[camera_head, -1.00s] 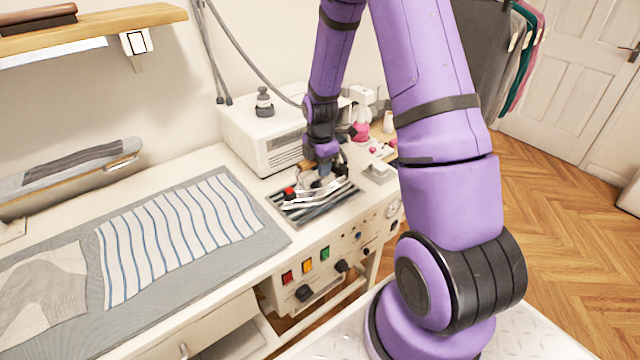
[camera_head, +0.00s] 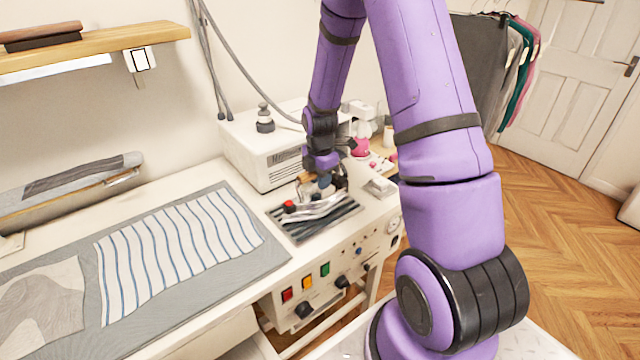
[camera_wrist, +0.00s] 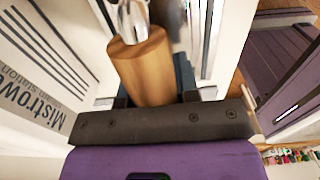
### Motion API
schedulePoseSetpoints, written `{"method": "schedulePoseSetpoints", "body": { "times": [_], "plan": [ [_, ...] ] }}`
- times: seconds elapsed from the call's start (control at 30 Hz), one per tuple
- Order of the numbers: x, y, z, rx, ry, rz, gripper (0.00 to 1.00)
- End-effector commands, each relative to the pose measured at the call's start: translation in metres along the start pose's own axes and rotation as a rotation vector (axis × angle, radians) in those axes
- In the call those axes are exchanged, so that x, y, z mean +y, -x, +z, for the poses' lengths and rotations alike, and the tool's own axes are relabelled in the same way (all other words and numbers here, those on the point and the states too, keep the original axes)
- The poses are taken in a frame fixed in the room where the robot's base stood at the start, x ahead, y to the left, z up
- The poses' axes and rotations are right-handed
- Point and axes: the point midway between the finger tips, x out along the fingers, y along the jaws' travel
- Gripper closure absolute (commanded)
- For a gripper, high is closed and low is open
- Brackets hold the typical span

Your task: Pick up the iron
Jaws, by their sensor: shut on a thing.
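The iron (camera_head: 318,206) is silver with a red knob and a wooden handle. It is at the dark striped rest plate (camera_head: 298,232) on the right part of the worktop; I cannot tell whether it touches the plate or is slightly above it. My gripper (camera_head: 322,184) is above the iron, shut on its handle. In the wrist view, the wooden handle (camera_wrist: 143,65) lies between my gripper's fingers (camera_wrist: 152,84), with a metal part beyond it. The iron's underside is hidden.
A white steam station (camera_head: 268,150) stands behind the iron. A striped cloth (camera_head: 175,245) lies on a grey mat (camera_head: 255,262) to the left. Pink and white items (camera_head: 362,140) stand behind on the right. A wooden shelf (camera_head: 95,38) overhangs at upper left.

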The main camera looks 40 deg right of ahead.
Motion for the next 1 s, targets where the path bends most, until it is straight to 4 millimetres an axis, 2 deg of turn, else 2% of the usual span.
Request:
{"method": "schedulePoseSetpoints", "body": {
  "times": [0.3,0.57,1.0],
  "plan": [
    [0.001,0.033,0.001,-0.003,0.0,0.006,1.0],
    [-0.025,0.034,-0.024,-0.002,0.001,0.003,1.0],
    [-0.087,0.041,-0.083,-0.001,0.003,0.002,1.0]
  ]
}}
